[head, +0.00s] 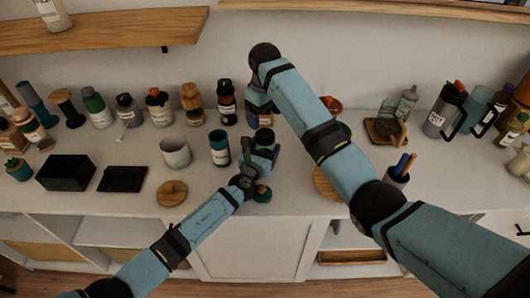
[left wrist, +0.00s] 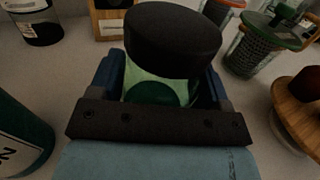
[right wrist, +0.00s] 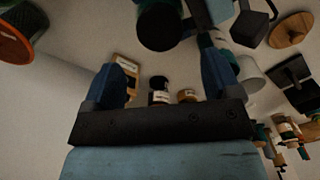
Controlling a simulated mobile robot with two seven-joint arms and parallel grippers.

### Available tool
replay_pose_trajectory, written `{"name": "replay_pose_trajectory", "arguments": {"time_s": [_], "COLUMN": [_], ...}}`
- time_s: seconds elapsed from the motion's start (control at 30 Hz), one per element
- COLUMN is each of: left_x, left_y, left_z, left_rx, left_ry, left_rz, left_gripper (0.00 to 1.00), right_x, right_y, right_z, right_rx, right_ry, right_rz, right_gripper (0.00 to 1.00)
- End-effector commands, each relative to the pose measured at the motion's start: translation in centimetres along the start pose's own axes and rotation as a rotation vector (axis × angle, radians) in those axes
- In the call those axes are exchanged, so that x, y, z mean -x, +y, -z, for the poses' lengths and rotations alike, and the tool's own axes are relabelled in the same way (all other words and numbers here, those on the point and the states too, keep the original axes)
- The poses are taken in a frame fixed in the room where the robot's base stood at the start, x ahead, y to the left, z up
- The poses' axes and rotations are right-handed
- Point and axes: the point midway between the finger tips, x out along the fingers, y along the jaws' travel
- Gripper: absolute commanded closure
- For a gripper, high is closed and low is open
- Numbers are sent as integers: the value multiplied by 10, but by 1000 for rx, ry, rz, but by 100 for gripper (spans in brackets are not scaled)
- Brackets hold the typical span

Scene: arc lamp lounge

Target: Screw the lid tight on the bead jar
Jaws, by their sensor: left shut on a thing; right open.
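The bead jar (left wrist: 160,88) has a clear body with green inside and a wide black lid (left wrist: 172,38) sitting on top. My left gripper (head: 264,152) is shut around the jar's body and holds it upright over the counter's front part. In the head view the lid (head: 265,136) shows as a dark disc. My right gripper (head: 263,112) is open and empty, just behind and above the lid. In the right wrist view the lid (right wrist: 158,27) is at the top, beyond the open fingers (right wrist: 165,75) and not between them. How tight the lid is cannot be told.
A teal jar (head: 219,148) and a white cup (head: 175,152) stand left of my left gripper. A round wooden board (head: 328,184) and a pen cup (head: 397,175) are to the right. Several bottles line the back. A shelf (head: 110,30) hangs above.

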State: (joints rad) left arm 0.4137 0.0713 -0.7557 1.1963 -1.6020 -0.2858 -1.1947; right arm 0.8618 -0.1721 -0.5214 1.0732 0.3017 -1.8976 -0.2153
Motion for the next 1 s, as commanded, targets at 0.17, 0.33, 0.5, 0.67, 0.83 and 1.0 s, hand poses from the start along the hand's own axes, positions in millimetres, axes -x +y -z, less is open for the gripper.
{"name": "replay_pose_trajectory", "arguments": {"time_s": [0.17,0.33,0.5,0.67,0.83,1.0], "left_x": [0,0,0,0,0,0], "left_y": [0,0,0,0,0,0], "left_z": [0,0,0,0,0,0], "left_rx": [0,0,0,0,0,0], "left_ry": [0,0,0,0,0,0], "left_rz": [0,0,0,0,0,0], "left_gripper": [96,96,96,96,96,96], "right_x": [-10,-36,-61,-76,-80,-80], "right_y": [0,0,0,0,0,0], "right_z": [0,-1,0,0,0,0], "right_rx": [-1,-2,-2,-2,-2,-2], "right_ry": [-1,-3,-1,-1,0,0], "right_rz": [1,1,0,0,0,0], "right_gripper": [17,17,17,17,17,17]}}
